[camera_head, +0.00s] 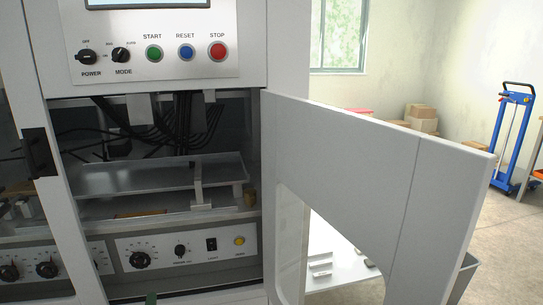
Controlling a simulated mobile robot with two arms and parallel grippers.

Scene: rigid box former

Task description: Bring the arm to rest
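Neither of my arms nor grippers can be made out in the head view. The machine's white cabinet (288,45) fills the left and middle. Its right-hand door (375,165) stands open, swung out toward me and to the right, with a cut-out window in its lower part. Inside the open bay are a grey metal tray (150,178), dark cables (165,130) and a lower panel with knobs (185,252). A small dark green piece (151,299) shows at the bottom edge; I cannot tell what it is.
Above the bay is a control panel (185,75) with green, blue and red buttons. A dark handle (38,153) is on the left. A blue hand truck (512,135) and cardboard boxes (420,118) stand at the back right. Open floor (505,240) lies right of the door.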

